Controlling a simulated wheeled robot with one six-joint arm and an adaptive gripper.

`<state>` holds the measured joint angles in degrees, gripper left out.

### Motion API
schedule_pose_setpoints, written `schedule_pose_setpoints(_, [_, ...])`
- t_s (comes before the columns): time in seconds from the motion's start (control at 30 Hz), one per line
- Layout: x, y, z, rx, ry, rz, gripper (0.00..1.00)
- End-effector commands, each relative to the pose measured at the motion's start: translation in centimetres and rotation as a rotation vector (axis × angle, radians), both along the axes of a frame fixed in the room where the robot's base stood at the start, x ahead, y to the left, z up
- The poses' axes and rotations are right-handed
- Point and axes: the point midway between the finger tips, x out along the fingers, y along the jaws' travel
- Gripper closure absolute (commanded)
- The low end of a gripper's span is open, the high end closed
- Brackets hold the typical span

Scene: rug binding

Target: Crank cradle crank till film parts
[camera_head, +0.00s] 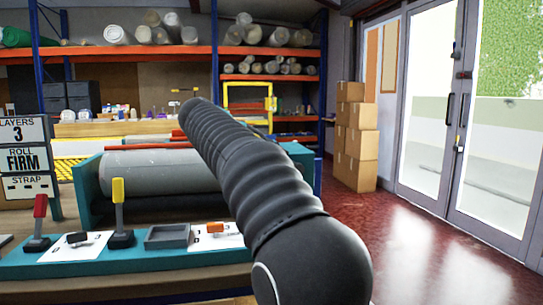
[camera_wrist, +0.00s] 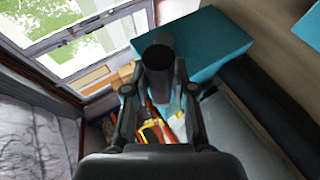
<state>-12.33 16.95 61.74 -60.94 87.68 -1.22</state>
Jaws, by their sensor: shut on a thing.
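The teal cradle (camera_head: 88,188) holds a long grey roll (camera_head: 150,172) in the head view. My arm covers the cradle's right end there and hides my gripper. In the wrist view my gripper (camera_wrist: 157,78) is shut on a dark round crank handle (camera_wrist: 158,57), with a finger on each side. The handle stands beside the cradle's teal end block (camera_wrist: 222,42). The crank's lower part is hidden by my fingers. I cannot make out film or whether it has parted.
A teal front panel (camera_head: 150,256) carries a red lever (camera_head: 40,215), a yellow lever (camera_head: 118,195) and small switches. A sign (camera_head: 25,160) reads layers 3, roll firm, strap. Stacked cartons (camera_head: 357,140) stand near the glass doors. The red floor (camera_head: 420,240) at right is clear.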

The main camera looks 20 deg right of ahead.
Motion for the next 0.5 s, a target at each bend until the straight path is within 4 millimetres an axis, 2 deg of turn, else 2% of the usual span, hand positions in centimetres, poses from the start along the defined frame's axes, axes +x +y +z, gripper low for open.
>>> schedule_pose_setpoints(0.37, [-0.08,-0.34,0.06,-0.003,0.001,-0.006,1.0])
schedule_pose_setpoints(0.4, [-0.08,-0.33,0.04,-0.003,0.001,-0.006,0.71])
schedule_pose_setpoints(0.5, [-0.05,-0.2,0.01,-0.003,0.002,-0.005,0.49])
